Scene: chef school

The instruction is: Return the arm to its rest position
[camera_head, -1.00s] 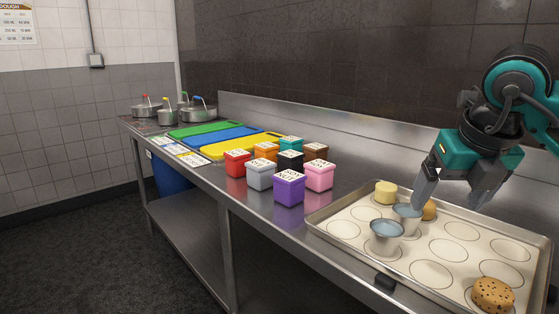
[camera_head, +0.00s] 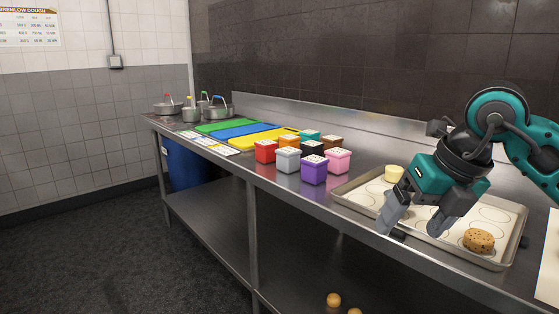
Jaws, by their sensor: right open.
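My right gripper (camera_head: 408,232) reaches in from the right and hangs over the front edge of the baking tray (camera_head: 513,257). A pale yellow round piece (camera_head: 394,173) sits at the tray's back left. A brown cookie with dark specks (camera_head: 478,240) lies at the tray's front right. The metal cups are not visible now; the gripper covers that part of the tray. My left gripper is not in view.
Several coloured boxes, among them a purple one (camera_head: 314,170), stand left of the tray. Cutting boards (camera_head: 248,134) and pots (camera_head: 219,109) are farther along the counter. Two round brown items (camera_head: 334,300) lie on the lower shelf. Floor space at the left is clear.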

